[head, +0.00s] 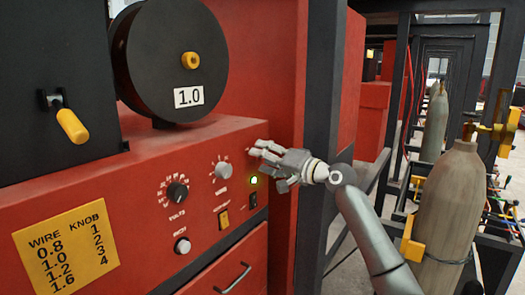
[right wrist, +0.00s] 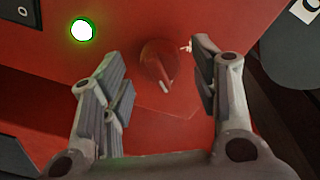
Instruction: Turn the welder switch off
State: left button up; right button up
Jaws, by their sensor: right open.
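The red welder panel (head: 140,180) fills the left of the head view. A small black rocker switch (head: 253,200) sits below a lit yellow-green lamp (head: 253,180) near the panel's right edge. In the right wrist view the lamp (right wrist: 82,31) glows green, and a dark switch with a white ring mark (right wrist: 22,10) is cut by the top left corner. My right gripper (head: 266,166) is open and empty, just above and right of the lamp, apart from the switch. Its fingers also show in the right wrist view (right wrist: 155,75), around a blurred reddish round shape. My left gripper is not visible.
Left of the switch are a yellow switch (head: 224,217), a grey knob (head: 223,170), a black volts knob (head: 178,192) and a lower knob (head: 182,246). A wire spool (head: 150,60) stands above. A dark post (head: 318,130) and gas cylinders (head: 450,215) stand to the right.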

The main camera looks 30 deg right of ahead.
jog(key=shift+w+a, duration=0.1)
jog(key=shift+w, duration=0.35)
jog(key=c, duration=1)
jog(key=shift+f+n+t+y+b, duration=0.15)
jog(key=shift+n+y+b, duration=0.35)
jog(key=shift+n+b, duration=3.8)
jog(key=shift+n+t+y+b, duration=0.15)
jog(key=shift+n+y+b, duration=0.35)
jog(key=shift+n+b, duration=3.75)
jog(key=shift+c, duration=0.2)
jog(key=shift+n+p, duration=0.8)
jog(key=shift+n, duration=0.25)
